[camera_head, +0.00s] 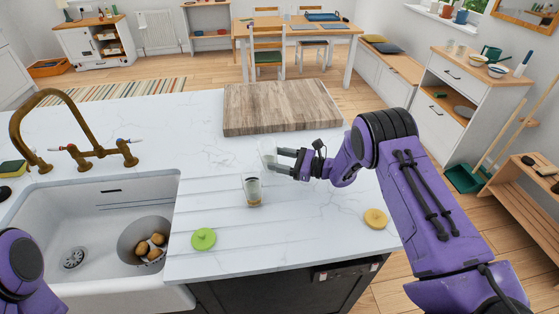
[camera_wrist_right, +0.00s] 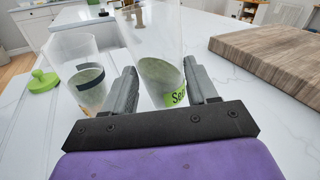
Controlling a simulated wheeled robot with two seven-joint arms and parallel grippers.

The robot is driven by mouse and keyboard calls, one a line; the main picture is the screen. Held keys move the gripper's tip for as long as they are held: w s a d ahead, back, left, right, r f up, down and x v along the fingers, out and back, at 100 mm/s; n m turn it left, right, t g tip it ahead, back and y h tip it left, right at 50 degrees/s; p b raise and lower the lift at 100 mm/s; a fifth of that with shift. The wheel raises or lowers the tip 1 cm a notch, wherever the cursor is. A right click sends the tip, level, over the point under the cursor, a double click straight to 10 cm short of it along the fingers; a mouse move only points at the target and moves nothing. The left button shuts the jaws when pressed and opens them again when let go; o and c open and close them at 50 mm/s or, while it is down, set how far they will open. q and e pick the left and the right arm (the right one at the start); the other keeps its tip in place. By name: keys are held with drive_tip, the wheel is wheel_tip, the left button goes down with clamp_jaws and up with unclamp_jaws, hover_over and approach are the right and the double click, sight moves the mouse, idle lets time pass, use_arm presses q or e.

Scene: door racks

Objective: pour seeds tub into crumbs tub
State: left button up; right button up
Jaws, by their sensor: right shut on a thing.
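The seeds tub is a clear tub with a green label that begins "See". It is between the fingers of my right gripper (camera_head: 284,162), which is shut on it. In the right wrist view the seeds tub (camera_wrist_right: 158,72) shows greenish seeds low inside. The crumbs tub (camera_head: 253,190) is a clear tub standing upright on the white counter, with brownish contents at the bottom. It also shows in the right wrist view (camera_wrist_right: 75,58), left of the gripper and apart from the seeds tub. In the head view the seeds tub (camera_head: 268,152) is just behind the crumbs tub. My left gripper is out of view.
A green lid (camera_head: 203,239) lies near the counter's front edge, and a yellow lid (camera_head: 376,218) lies at the right. A wooden board (camera_head: 280,108) is at the back. The sink (camera_head: 85,225) with a brass tap (camera_head: 80,150) is at the left.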

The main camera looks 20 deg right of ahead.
idle(0.4)
drive_tip(key=shift+r+p, duration=0.95)
drive_tip(key=shift+r, duration=1.6)
